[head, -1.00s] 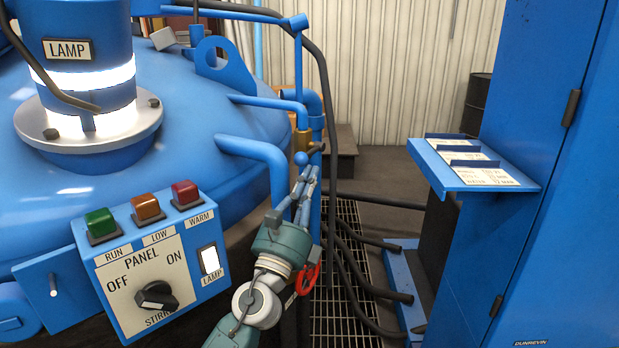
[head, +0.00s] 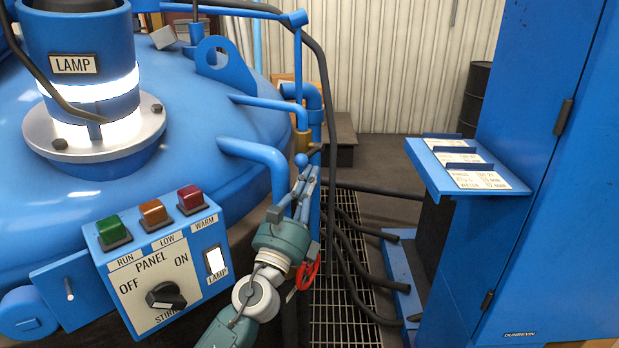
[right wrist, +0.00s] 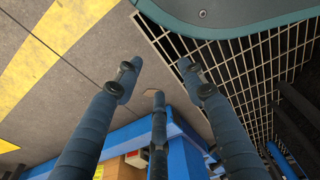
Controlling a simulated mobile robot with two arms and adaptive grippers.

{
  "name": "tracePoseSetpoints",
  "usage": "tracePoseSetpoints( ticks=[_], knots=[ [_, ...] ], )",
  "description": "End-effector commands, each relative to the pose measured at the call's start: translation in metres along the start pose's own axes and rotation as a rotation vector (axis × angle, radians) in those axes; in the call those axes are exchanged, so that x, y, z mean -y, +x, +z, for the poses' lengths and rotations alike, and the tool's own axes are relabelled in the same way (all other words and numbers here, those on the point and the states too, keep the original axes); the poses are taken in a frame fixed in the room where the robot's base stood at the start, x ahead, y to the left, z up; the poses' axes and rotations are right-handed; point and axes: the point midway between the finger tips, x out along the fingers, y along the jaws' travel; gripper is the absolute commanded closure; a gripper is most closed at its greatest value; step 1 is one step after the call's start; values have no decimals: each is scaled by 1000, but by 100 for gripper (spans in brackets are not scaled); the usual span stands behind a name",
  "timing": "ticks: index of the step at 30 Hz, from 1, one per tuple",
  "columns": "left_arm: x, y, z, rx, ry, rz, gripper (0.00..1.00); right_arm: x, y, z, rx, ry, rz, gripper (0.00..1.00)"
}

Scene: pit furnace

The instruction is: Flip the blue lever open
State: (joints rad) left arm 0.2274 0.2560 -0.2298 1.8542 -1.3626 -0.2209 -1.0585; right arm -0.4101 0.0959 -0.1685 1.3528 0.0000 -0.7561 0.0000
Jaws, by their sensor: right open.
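A blue round knob (head: 301,160) shows beside a brass valve fitting (head: 303,141) on the blue vertical pipe, in the middle of the head view; it looks like the end of the blue lever, whose rest I cannot make out.
The blue furnace (head: 225,140) with its control panel (head: 160,265) fills the left. A blue cabinet (head: 545,200) with a sign shelf (head: 465,185) stands at right. Black hoses (head: 350,265) cross the floor grating (head: 340,325).

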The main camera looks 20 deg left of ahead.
Motion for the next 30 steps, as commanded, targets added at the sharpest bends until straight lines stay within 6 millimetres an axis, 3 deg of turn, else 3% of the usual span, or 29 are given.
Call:
tracePoseSetpoints(
  ticks=[17, 30],
  knots=[
    [3, 5, 6, -48, 8, 25, 100, 2, -2, 37, 28, -6, -3, 60],
    [7, 9, 14, -145, 19, 71, 100, 4, -32, 104, 77, -16, -8, 60]
  ],
)
